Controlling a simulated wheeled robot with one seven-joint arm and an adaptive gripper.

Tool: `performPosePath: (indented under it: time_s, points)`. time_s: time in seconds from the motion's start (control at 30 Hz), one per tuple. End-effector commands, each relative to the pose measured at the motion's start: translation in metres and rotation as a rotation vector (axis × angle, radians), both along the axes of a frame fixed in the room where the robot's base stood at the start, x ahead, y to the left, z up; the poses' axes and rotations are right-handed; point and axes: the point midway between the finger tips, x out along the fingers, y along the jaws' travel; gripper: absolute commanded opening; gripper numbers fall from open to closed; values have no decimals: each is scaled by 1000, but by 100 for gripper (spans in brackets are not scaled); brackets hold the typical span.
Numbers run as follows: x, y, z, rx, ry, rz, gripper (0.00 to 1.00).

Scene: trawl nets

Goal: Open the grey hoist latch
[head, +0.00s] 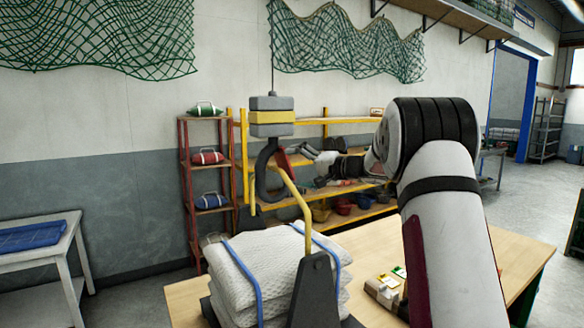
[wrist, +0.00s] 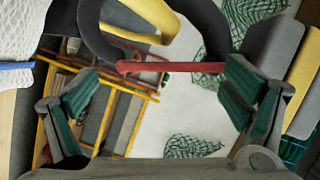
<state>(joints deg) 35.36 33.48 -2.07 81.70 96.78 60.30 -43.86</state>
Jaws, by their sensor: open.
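The grey hoist block (head: 271,117) with a yellow band hangs from a cable in the head view. Its dark grey hook (head: 268,178) hangs below, with a yellow bar (head: 298,195) passing by or through it; I cannot tell which. A red latch (head: 283,160) lies at the hook's mouth. In the wrist view the red latch (wrist: 170,66) spans the mouth of the hook (wrist: 100,30) and looks closed. My gripper (head: 308,153) is to the right of the hook, facing it. In the wrist view its green-padded fingers (wrist: 163,85) are wide apart, with the latch between them in the picture. Contact is not visible.
White sacks (head: 258,275) with blue straps sit on the wooden table (head: 380,245), beside a dark bracket (head: 313,290) under the yellow bar. Small boxes (head: 385,288) lie to the right. Yellow shelves (head: 330,120) and a red rack (head: 184,165) stand behind.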

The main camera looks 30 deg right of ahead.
Motion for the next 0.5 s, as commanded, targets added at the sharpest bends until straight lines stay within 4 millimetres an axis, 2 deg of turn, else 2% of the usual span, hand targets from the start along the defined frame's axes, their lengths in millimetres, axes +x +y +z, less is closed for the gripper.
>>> performPosePath:
  time_s: [0.2,0.5]
  points:
    - [22,10,-3,1,1,2,94]
    - [27,11,-4,1,0,0,94]
